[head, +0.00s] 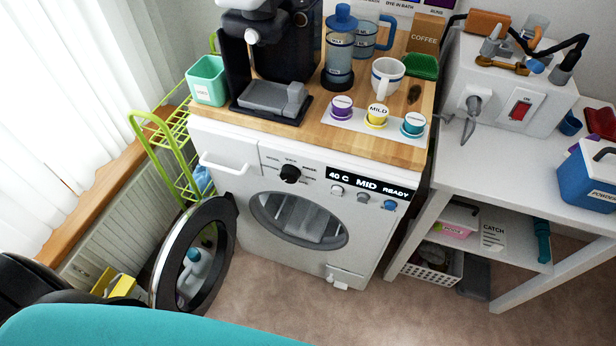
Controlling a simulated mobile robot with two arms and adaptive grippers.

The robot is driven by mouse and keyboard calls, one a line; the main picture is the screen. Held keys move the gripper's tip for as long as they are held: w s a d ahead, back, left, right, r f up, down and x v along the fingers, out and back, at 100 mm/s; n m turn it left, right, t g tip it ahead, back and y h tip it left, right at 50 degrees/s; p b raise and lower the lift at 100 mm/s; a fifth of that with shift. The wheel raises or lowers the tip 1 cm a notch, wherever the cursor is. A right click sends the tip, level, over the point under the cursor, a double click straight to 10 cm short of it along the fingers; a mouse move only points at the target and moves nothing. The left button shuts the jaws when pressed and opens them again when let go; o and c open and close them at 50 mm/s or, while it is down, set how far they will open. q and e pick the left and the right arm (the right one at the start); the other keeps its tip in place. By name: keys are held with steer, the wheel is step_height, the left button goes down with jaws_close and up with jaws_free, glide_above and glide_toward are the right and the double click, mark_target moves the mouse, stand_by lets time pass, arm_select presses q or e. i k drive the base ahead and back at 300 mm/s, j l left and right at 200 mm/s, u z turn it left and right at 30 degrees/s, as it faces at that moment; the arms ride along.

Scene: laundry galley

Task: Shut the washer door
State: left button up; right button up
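The white washer (256,217) stands under a wooden worktop. Its round door (222,225), a dark ring with a clear middle, is open and swung out to the left on the left side of the drum opening (298,221). The opening is uncovered. A pale bottle with a teal cap shows through the door's middle. Neither of my grippers shows in the head view. Dark rounded parts at the lower left and a teal shape along the bottom edge look like mine; no fingertips show.
A green wire rack (172,150) and a yellow box (118,285) stand left of the door, near the radiator (105,235). A coffee machine, mugs and pods crowd the worktop (400,150). A white table (500,170) stands right. The floor (300,300) before the washer is clear.

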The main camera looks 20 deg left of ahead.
mark_target(223, 210)
steer(key=k+j+u, duration=0.15)
steer(key=u, duration=0.25)
steer(key=k+j+u, duration=0.1)
steer(key=u, duration=0.3)
steer(key=k+j+u, duration=0.1)
steer(key=j+u, duration=0.3)
steer(key=l, duration=0.1)
